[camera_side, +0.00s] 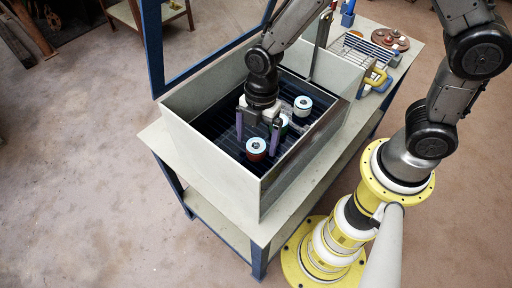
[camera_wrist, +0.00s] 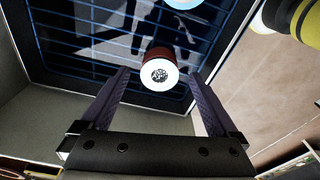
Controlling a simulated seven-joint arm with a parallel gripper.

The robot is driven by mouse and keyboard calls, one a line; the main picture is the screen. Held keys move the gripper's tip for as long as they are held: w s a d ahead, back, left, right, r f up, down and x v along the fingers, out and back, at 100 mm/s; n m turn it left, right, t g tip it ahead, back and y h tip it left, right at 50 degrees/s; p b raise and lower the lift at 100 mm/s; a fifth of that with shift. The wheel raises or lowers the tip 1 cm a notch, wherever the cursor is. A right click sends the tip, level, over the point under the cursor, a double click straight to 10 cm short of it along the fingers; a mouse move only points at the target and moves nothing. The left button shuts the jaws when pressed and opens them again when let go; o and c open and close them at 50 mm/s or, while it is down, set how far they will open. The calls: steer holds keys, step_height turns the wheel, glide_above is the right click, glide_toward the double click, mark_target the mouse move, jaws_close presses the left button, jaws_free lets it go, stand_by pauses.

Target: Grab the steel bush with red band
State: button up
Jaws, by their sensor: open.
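The steel bush with red band (camera_side: 256,149) stands in the box with its pale ring-shaped end up. In the wrist view the bush (camera_wrist: 159,55) shows a red side and a bright end with a speckled centre. My gripper (camera_side: 257,132) is inside the box, pointing down, open and empty. In the wrist view my gripper (camera_wrist: 159,76) has one finger on each side of the bush, with gaps on both sides. I cannot tell whether the fingertips are level with the bush or above it.
A second bush (camera_side: 303,105) stands farther back, and a greenish one (camera_side: 284,122) is partly hidden behind my finger. The box walls (camera_side: 215,165) rise around the dark slatted floor.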

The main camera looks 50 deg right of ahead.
steer(key=shift+a+f, duration=0.15)
steer(key=shift+f, duration=1.1)
jaws_close()
